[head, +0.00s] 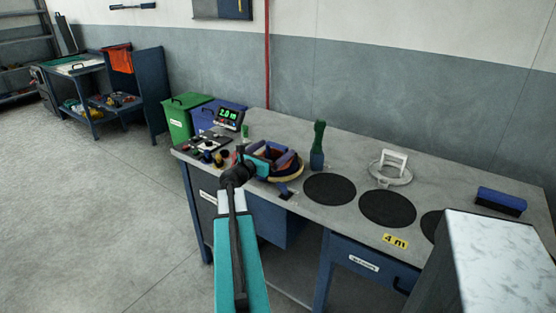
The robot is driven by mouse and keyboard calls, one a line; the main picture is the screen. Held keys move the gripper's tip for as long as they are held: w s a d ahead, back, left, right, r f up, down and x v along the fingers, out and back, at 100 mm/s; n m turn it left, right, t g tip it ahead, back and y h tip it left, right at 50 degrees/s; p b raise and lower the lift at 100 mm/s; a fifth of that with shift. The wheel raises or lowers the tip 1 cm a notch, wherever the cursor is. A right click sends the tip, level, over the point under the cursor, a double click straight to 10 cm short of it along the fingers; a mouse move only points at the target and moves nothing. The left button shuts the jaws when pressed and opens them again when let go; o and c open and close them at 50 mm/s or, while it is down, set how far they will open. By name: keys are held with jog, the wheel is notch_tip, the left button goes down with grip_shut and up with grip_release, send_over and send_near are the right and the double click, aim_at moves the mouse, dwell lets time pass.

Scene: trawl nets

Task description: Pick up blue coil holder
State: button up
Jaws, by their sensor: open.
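My gripper (259,158) is open at the end of my teal arm, over the left part of the bench. Its teal fingers overlap the left side of a round tan-rimmed container (290,176) holding dark blue, purple and red pieces. I cannot tell whether they touch it or whether anything is between the fingers. No thing is clearly recognisable as the blue coil holder; a blue-purple piece (286,159) in the container lies close to the fingers. A blue block with a dark underside (501,200) lies at the bench's far right.
The grey bench (340,144) also bears a green brush-like thing (318,143), a white ring with an upright frame (391,168) and black round mats (329,189). A green bin (184,118), blue bin (217,116) and lit display (229,117) stand left. Floor at left is clear.

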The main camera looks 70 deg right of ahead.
jog(key=c, duration=1.7)
jog(key=shift+r, duration=0.1)
jog(key=r+v, duration=0.3)
jog(key=v, duration=1.4)
jog(key=shift+w+a+r+p, duration=0.15)
jog(key=shift+w+a+p, duration=0.05)
jog(key=shift+w+p, duration=0.2)
